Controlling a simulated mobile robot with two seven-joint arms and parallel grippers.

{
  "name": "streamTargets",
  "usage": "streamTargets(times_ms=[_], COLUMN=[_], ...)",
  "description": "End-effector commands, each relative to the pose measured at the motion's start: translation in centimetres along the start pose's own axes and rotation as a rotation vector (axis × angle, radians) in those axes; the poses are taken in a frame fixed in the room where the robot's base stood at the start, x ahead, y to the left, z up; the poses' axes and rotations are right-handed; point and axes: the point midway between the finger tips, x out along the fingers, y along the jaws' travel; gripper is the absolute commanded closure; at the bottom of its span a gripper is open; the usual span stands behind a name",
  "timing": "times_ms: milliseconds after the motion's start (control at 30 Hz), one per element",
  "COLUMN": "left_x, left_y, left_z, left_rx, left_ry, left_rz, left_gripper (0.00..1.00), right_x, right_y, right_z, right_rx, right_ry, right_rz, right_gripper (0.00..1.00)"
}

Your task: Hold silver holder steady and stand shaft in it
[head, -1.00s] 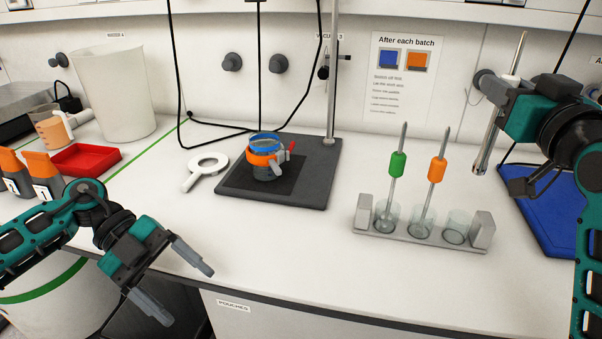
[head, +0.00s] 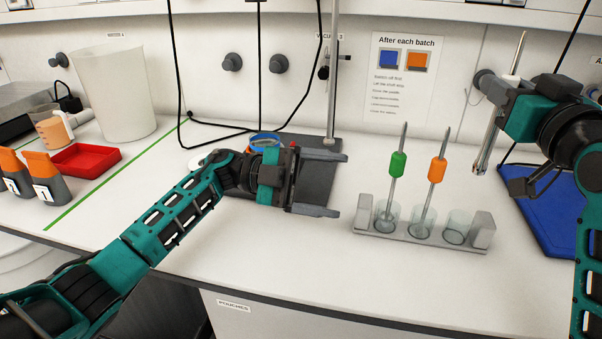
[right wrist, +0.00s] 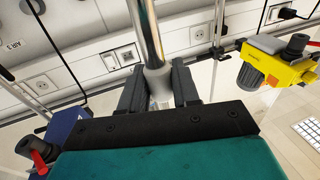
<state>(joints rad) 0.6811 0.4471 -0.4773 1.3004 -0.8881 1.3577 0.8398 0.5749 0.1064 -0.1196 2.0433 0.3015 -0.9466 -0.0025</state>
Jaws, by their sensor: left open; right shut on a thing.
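The silver holder (head: 405,236) is a long low rack with a grey block at each end and several clear cups along it. A green-collared shaft (head: 397,165) and an orange-collared shaft (head: 437,170) stand in the left and middle cups. The right cup (head: 455,230) is empty. My right gripper (head: 502,92) is shut on a silver shaft with a white collar (head: 484,157), held slightly tilted above and right of the holder. This shaft also shows between the fingers in the right wrist view (right wrist: 147,35). My left gripper (head: 341,185) is open and empty, pointing at the holder's left end, apart from it.
A dark stand base (head: 322,175) with a metal post is behind my left gripper, which partly hides it and a blue-ringed item (head: 264,138). A blue mat (head: 545,215) lies at the right. A red tray (head: 85,159) is at the left. The bench in front of the holder is clear.

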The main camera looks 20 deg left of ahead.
Motion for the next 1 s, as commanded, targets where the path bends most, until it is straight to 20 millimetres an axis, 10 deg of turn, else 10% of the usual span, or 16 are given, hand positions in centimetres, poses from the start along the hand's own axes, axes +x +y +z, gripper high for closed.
streamTargets(times_ms=[267, 700, 1000], left_x=[0.9, -6.5, -3.0], left_y=[-1.6, -1.4, -0.1], left_z=[5.2, 7.3, 8.8], left_rx=[-0.549, -0.915, -0.923], left_ry=[-0.147, -0.481, -0.484], left_rz=[-0.067, 0.124, 0.128], left_gripper=[0.19, 0.19, 0.19], right_x=[0.0, 0.0, 0.0], right_y=[0.0, 0.0, 0.0], right_z=[-0.1, 0.0, -0.1], right_rx=[0.000, 0.000, 0.000], right_ry=[0.001, 0.001, 0.001], right_rz=[0.000, 0.000, 0.000], right_gripper=[1.00, 1.00, 1.00])
